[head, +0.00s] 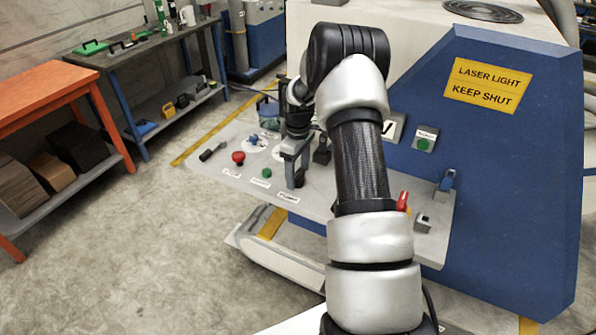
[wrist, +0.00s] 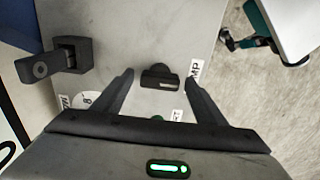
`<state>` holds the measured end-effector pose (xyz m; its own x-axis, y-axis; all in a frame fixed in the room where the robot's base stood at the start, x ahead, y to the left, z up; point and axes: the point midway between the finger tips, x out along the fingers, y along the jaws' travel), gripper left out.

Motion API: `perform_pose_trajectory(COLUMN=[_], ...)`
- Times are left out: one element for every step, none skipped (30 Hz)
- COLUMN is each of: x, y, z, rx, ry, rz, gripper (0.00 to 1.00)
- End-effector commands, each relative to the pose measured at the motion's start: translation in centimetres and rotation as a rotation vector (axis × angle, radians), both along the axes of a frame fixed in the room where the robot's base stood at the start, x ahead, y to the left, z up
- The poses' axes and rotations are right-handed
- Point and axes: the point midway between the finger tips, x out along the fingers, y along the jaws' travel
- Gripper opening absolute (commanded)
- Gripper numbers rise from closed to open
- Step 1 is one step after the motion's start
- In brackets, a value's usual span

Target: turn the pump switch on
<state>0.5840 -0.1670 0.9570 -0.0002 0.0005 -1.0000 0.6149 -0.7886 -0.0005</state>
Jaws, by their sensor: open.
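The pump switch (wrist: 160,78) is a small black block with a pale strip on its near face, on the grey panel in the wrist view. A white label (wrist: 195,68), of which I can read "MP", lies just to its right. My gripper (wrist: 159,90) is open, with one finger on each side of the switch and a gap to each. I cannot tell how high the fingertips are above the panel. In the head view my gripper (head: 294,178) points down over the panel's front edge and hides the switch.
The grey panel (head: 340,203) also carries a red button (head: 238,157), a green button (head: 267,172), a blue knob (head: 252,139), a black lever (head: 212,150) and a red lever (head: 403,201). A dark bracket (wrist: 55,60) stands left of my fingers in the wrist view. The blue cabinet (head: 500,170) rises behind.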

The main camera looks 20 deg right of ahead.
Motion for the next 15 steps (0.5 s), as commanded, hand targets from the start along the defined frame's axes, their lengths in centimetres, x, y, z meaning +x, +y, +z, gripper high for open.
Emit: perform_pose_trajectory(x=[0.01,0.02,0.02,0.02,0.02,0.02,0.02,0.02,0.02,0.02,0.02,0.02,0.02,0.02,0.02], y=[0.00,-0.01,-0.01,-0.01,-0.01,-0.01,-0.01,-0.01,-0.01,-0.01,-0.01,-0.01,-0.01,-0.01,-0.01], z=[-0.05,-0.05,-0.05,-0.05,-0.04,-0.04,-0.04,-0.03,-0.03,-0.02,-0.02,-0.02,-0.01,-0.01,-0.01], rx=[0.000,-0.001,-0.001,-0.001,-0.001,-0.001,-0.001,-0.001,-0.001,-0.001,-0.001,-0.001,-0.001,-0.001,-0.001], ry=[0.000,-0.001,-0.001,-0.001,-0.001,-0.001,-0.001,-0.001,-0.001,-0.001,-0.001,-0.001,-0.001,-0.001,-0.001], rz=[0.000,0.000,0.000,0.000,0.000,0.000,0.000,0.000,0.000,0.000,0.000,0.000,0.000,0.000,0.000], gripper=[0.66,0.66,0.66,0.66,0.66,0.66,0.64,0.59,0.52,0.47,0.42,0.35,0.30,0.25,0.24])
